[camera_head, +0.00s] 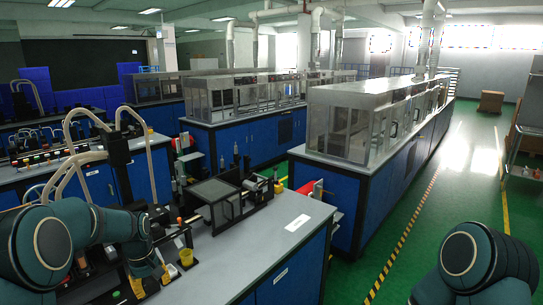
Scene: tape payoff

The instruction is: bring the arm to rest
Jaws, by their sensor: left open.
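My left arm enters from the lower left and bends over the near grey-topped bench (270,232). My left gripper (150,272) is small and dark at the end of this arm, low over the bench's equipment. It looks open, and I see nothing held in it. Yellow and orange parts show close around it; I cannot tell whether it touches them. My right arm shows only as a rounded dark teal link at the lower right; its gripper is outside the view.
A framed machine (220,203) with a clear panel stands farther back on the bench. A white label (297,222) lies on bare benchtop to the right. Green floor (400,255) with striped tape is clear beyond.

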